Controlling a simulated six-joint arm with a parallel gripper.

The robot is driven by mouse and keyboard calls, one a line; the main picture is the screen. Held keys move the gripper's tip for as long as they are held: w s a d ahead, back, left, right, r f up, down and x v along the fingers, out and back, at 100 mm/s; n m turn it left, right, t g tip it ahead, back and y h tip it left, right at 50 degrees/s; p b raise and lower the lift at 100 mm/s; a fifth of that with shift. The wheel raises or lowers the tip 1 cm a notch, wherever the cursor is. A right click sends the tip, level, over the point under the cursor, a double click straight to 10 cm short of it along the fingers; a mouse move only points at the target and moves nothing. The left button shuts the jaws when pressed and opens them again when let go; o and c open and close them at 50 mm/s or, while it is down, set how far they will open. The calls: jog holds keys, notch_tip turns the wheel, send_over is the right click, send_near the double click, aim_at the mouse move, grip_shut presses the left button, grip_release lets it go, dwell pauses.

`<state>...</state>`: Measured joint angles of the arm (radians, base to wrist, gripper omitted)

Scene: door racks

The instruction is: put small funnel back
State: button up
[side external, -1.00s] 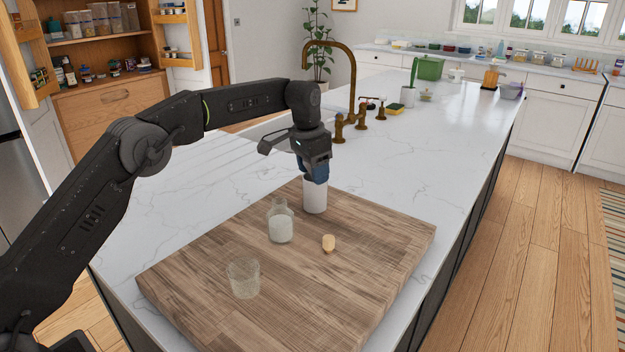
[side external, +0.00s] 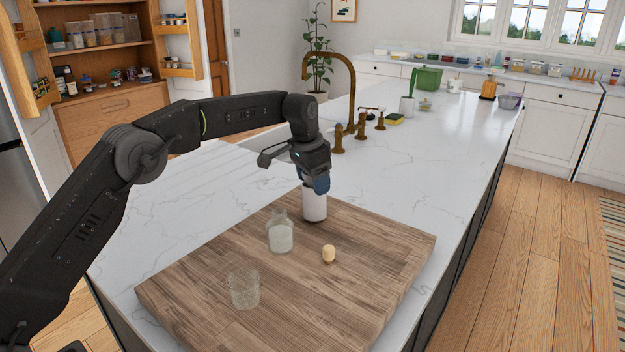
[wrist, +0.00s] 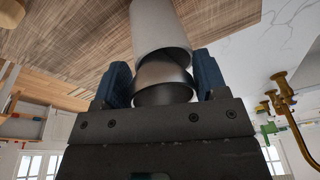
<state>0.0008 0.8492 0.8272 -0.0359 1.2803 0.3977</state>
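A metallic, cup-like piece that looks like the small funnel (wrist: 165,82) is between the blue fingers of my gripper (wrist: 164,88) in the wrist view. Both fingers appear to touch its sides. A white cylinder (wrist: 158,28) is directly beyond it, and the funnel's far end is hidden at the cylinder's rim. In the side view my gripper (side external: 316,184) points down right above the white cylinder (side external: 315,206), which stands upright at the back of the wooden board (side external: 380,250). The funnel is hidden by the fingers there.
A glass jar with white contents (side external: 280,236), an empty-looking glass (side external: 243,290) and a small tan cork-like piece (side external: 328,253) stand on the board near the cylinder. A brass faucet (side external: 351,95) rises behind. The marble counter (side external: 420,150) to the right is clear.

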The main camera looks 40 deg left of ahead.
aim_at(312, 187)
jog(key=o, duration=0.4)
jog(key=shift+g, duration=0.5)
jog(key=f, duration=0.4)
jog(key=shift+s+d+f, duration=0.2)
jog(key=shift+s, duration=0.15)
jog(key=shift+c, duration=0.2)
jog(key=shift+r, duration=0.1)
jog(key=shift+r, duration=0.6)
jog(key=r, duration=0.8)
jog(key=s+r, duration=0.1)
jog(key=r, duration=0.3)
jog(key=shift+a+r, duration=0.1)
jog(key=shift+a, duration=0.2)
jog(key=shift+s+r, duration=0.1)
